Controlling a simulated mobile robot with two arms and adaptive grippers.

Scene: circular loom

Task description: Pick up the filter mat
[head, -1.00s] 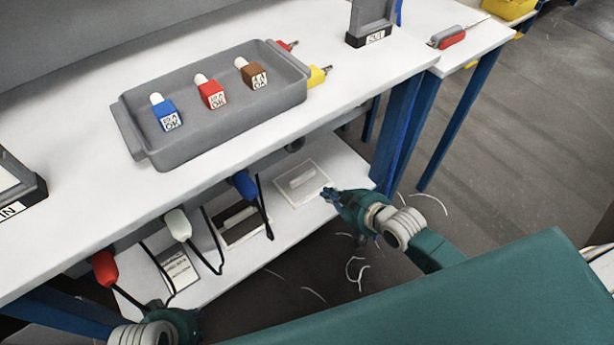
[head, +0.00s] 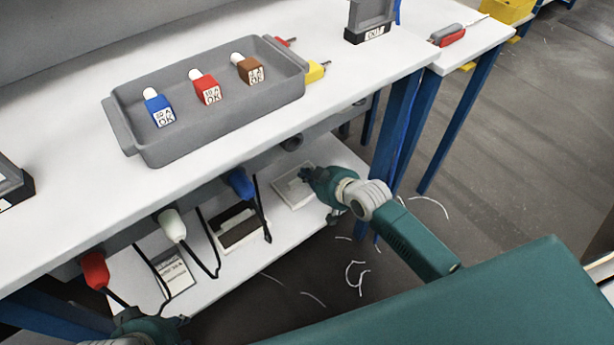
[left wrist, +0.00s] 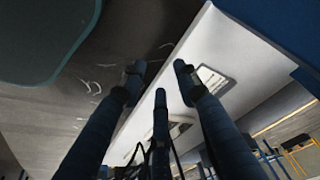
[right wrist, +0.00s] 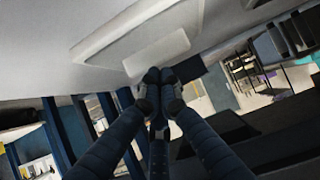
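The filter mat (head: 294,191) looks like a pale square panel with a raised handle. It lies at the right end of the lower shelf. In the right wrist view the panel (right wrist: 95,48) and its block-like handle (right wrist: 158,54) fill the upper middle. My right gripper (head: 306,174) is at the mat, covering part of it in the head view. Its fingertips (right wrist: 161,80) are drawn together at the handle's near edge; no part of the handle shows between them, and contact is unclear. My left gripper (left wrist: 159,72) is open and empty near the lower shelf's left part.
A dark framed panel (head: 238,229) and a labelled white plate (head: 172,275) lie on the lower shelf. Blue (head: 241,184), white (head: 172,226) and red (head: 94,269) handles hang by the table edge above. A grey tray (head: 215,127) stands on the tabletop.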

